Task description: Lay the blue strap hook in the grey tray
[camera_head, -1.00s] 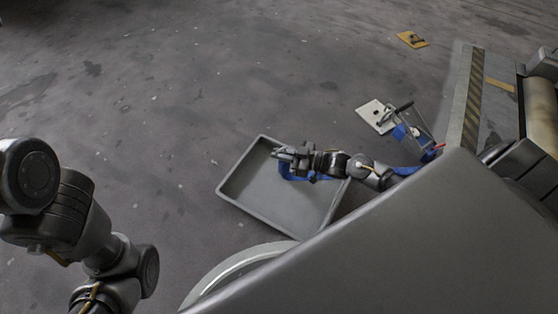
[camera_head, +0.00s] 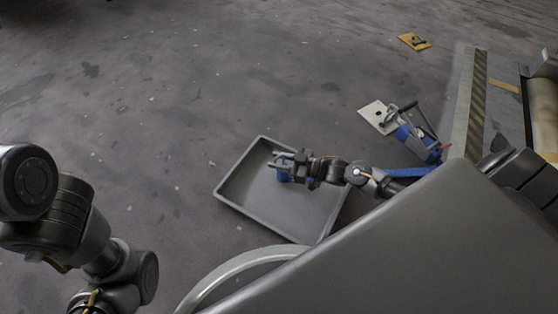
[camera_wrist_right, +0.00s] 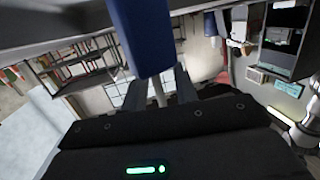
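The grey tray (camera_head: 244,206) lies on the floor in the middle of the head view. My right gripper (camera_head: 278,160) is over the tray's far part, reaching in from the right. It seems shut on the metal hook of the blue strap hook (camera_head: 284,177), whose blue strap hangs below the gripper, inside the tray's outline. In the right wrist view the blue strap (camera_wrist_right: 140,38) passes close to the camera, and a thin metal shank (camera_wrist_right: 158,92) shows between the dark fingers. Whether the strap touches the tray floor is unclear. My left gripper is out of view.
A ratchet piece with blue strap (camera_head: 418,142) lies right of the tray, by a white plate (camera_head: 380,117). A blue strap length (camera_head: 408,172) runs behind my right arm. A striped-edge platform (camera_head: 475,105) stands at right. Floor left of the tray is clear.

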